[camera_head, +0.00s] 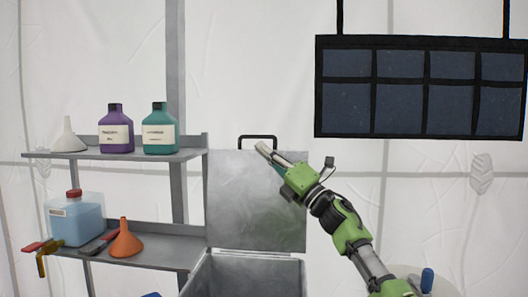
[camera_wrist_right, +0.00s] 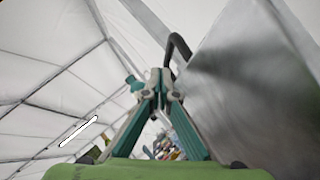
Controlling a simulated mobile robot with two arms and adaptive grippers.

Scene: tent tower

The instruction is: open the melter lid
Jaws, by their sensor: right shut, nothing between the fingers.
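The melter (camera_head: 243,278) is a grey metal box at the bottom centre of the head view. Its lid (camera_head: 250,210) stands upright at the back of the box, so the melter is open. A black handle (camera_head: 258,137) sits on the lid's top edge. My right gripper (camera_head: 262,148) is in front of the lid's upper part, just below the handle in the picture. The right wrist view shows the gripper (camera_wrist_right: 163,92) shut and empty, with the handle (camera_wrist_right: 178,46) behind its tips and the lid (camera_wrist_right: 250,105) to the right. My left gripper is not in view.
A shelf unit (camera_head: 190,150) stands left of the melter. It holds a white funnel (camera_head: 68,138), purple bottle (camera_head: 116,132), green bottle (camera_head: 160,132), blue jug (camera_head: 75,220) and orange funnel (camera_head: 125,242). A dark pocket organizer (camera_head: 425,88) hangs at upper right.

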